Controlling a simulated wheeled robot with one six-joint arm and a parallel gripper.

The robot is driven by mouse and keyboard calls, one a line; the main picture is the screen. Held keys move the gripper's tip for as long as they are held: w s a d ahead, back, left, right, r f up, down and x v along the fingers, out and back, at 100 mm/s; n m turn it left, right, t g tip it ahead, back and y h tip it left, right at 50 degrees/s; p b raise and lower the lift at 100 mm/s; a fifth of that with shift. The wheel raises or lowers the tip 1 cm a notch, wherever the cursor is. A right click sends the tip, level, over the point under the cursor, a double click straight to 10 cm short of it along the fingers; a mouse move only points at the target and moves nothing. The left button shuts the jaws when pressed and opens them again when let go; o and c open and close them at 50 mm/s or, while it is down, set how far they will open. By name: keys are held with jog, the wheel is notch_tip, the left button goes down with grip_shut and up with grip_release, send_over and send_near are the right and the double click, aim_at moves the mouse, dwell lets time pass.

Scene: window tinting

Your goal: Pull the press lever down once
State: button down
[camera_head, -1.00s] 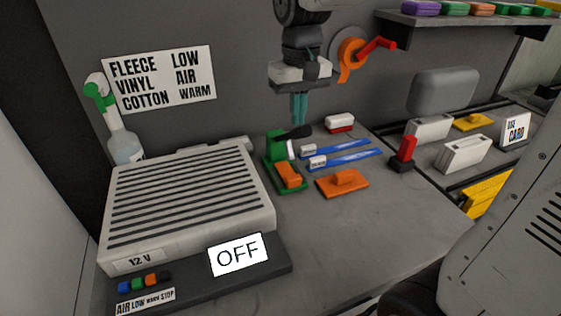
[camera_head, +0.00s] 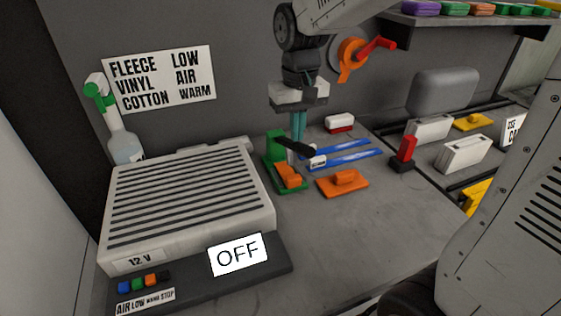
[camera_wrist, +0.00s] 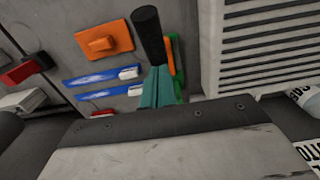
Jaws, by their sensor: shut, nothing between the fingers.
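The press is a small green stand (camera_head: 274,150) with an orange block (camera_head: 288,174) at its base, on the bench right of the large vented box. Its lever has a black handle (camera_head: 297,147) that points right and tilts slightly downward. My gripper (camera_head: 298,138) has teal fingers shut together, pointing down onto the handle; they appear to touch its top. In the wrist view the black handle (camera_wrist: 148,35) sticks out just beyond the teal fingertips (camera_wrist: 158,72), and the green press (camera_wrist: 176,60) is partly hidden behind them.
A red switch-like piece (camera_head: 404,150) stands farther right. The front bench is clear.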

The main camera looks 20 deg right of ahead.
aim_at(297, 146)
jog(key=shift+f, duration=2.35)
notch_tip(297, 146, up, 16)
jog(key=shift+s, duration=0.1)
dwell(0.7)
jog(key=s+d+f, duration=0.1)
jog(key=s+f, duration=0.2)
jog(key=s, duration=0.4)
jog(key=s+d+f+t, duration=0.1)
jog(key=s+f, duration=0.1)
jog(key=s, duration=0.5)
jog(key=s+d+f, duration=0.1)
jog(key=s+f, duration=0.2)
jog(key=s, duration=0.4)
jog(key=shift+s+f, duration=0.3)
jog(key=shift+s, duration=0.1)
